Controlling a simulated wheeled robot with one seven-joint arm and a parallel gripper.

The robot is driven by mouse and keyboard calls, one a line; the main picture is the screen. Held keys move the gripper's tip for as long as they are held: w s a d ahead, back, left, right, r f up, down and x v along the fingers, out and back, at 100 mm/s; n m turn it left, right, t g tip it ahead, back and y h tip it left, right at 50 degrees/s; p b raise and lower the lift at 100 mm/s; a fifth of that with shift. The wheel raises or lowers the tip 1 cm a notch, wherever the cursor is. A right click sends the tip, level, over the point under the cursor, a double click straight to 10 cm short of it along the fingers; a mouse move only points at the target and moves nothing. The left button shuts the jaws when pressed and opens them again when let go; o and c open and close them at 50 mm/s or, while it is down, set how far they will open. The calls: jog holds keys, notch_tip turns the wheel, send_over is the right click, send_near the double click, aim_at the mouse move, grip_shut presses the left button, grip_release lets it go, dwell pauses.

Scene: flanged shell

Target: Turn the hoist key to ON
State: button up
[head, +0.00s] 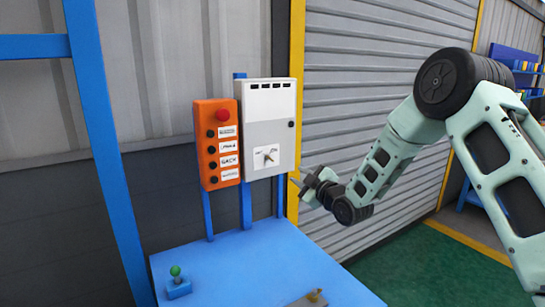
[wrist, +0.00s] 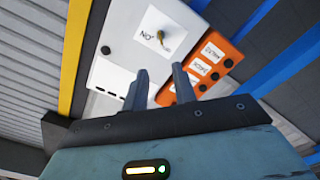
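The hoist key (head: 268,157) is a small brass key on a white label low on the front of the grey control box (head: 282,100). In the wrist view the key (wrist: 161,36) sticks out from the label (wrist: 158,26), where the letters of ON appear turned over beside it. I cannot tell exactly where the key points. My gripper (head: 297,183) is to the right of the box and a little below the key. In the wrist view my gripper (wrist: 160,88) has its two fingers apart with nothing held between them. The key is beyond the fingertips, untouched.
An orange button panel (head: 217,143) with a red button stands left of the box. A blue table (head: 240,262) below carries a green-topped lever (head: 177,283) and a small brass-topped item (head: 314,297). A yellow post (head: 295,100) and a roller shutter (head: 380,90) are behind.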

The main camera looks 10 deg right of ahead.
aim_at(271, 159)
jog(key=p+x, duration=0.6)
jog(key=x, duration=1)
jog(key=shift+w+a, duration=0.15)
jog(key=shift+w, duration=0.15)
grip_shut()
